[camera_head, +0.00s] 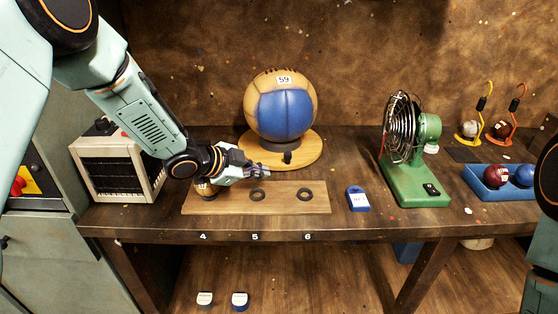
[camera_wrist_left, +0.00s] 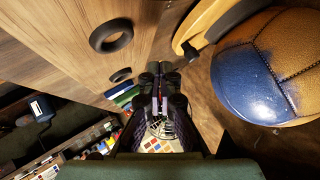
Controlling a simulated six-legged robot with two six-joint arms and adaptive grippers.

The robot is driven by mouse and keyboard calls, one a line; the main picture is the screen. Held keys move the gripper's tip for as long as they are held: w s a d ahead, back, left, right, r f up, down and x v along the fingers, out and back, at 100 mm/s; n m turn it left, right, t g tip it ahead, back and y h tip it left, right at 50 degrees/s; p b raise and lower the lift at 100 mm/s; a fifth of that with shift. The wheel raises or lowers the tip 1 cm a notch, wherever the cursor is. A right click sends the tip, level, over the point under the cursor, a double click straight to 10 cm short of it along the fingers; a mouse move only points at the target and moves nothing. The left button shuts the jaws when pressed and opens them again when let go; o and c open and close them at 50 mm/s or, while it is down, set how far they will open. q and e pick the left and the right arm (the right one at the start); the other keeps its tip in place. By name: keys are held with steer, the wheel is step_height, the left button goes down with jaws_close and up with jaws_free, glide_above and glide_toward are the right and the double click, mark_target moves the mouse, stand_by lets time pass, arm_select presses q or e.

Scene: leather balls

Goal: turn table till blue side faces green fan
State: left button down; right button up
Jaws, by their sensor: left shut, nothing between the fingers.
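The tan and blue leather ball (camera_head: 286,112) marked 59 sits on the round wooden turntable (camera_head: 251,150) at the back of the bench. Its blue side faces the front of the bench, not the green fan (camera_head: 405,150) to its right. A dark knob (camera_head: 287,157) sticks up at the turntable's front edge. My left gripper (camera_head: 266,170) is shut and empty, just in front of the turntable's left front edge. In the left wrist view, the shut fingers (camera_wrist_left: 160,88) are left of the ball (camera_wrist_left: 250,75) and apart from it. My right gripper is out of view.
A wooden board (camera_head: 235,204) with dark rings lies under my left gripper. A blue-edged device (camera_head: 358,199) lies between board and fan. A heater (camera_head: 117,167) stands left. A blue tray (camera_head: 490,190) with balls is at the right. Some bench right of the turntable is clear.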

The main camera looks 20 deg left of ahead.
arm_select(q)
steer(key=shift+s+a+r+m, duration=0.1)
steer(key=shift+s+a+m, duration=0.05)
steer(key=shift+s+m, duration=0.35)
steer(key=shift+s+a+m, duration=0.15)
steer(key=shift+s+m, duration=0.05)
steer(key=shift+m, duration=0.2)
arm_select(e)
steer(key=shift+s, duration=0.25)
arm_select(q)
steer(key=shift+s, duration=0.15)
